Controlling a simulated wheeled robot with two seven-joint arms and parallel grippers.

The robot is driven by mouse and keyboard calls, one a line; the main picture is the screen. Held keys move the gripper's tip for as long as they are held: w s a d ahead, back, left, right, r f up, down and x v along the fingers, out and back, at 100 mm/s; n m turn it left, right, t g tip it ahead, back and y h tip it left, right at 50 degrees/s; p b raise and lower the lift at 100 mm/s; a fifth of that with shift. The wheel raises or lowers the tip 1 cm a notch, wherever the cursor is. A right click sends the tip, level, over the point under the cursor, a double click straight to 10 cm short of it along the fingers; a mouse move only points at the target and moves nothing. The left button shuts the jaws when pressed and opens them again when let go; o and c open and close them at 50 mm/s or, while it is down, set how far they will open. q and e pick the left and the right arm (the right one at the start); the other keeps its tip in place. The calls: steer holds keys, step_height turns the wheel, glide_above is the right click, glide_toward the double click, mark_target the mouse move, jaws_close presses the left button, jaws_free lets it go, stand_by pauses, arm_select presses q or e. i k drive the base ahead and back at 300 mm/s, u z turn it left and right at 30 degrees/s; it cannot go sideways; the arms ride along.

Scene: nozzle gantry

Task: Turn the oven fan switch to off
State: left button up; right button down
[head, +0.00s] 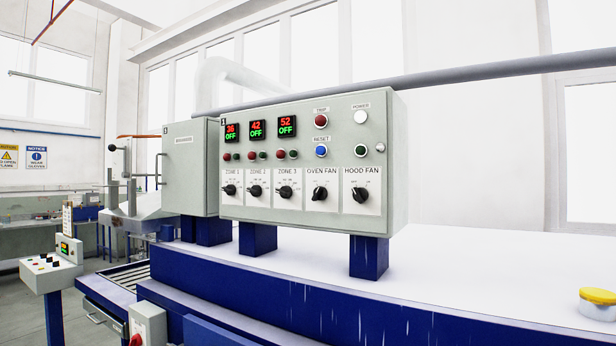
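The oven fan switch (318,193) is a black rotary knob on a white plate labelled OVEN FAN. It sits in the bottom row of a grey control panel (398,165), between the ZONE 3 knob (286,192) and the HOOD FAN knob (360,194). The knob looks turned off the upright; its marks are too small to read, so I cannot tell its setting. Neither of my grippers is in the head view.
The panel stands on blue legs (369,258) on a white-topped blue machine (480,270). Three displays, one being the ZONE 3 display (288,126), read OFF. A yellow-lidded jar (598,302) stands at the right. A small control console (50,272) is at the lower left.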

mark_target(320, 194)
steer(key=z, duration=2.1)
steer(key=k, duration=1.15)
steer(key=u, duration=0.55)
steer(key=i, duration=1)
steer(key=z, duration=0.05)
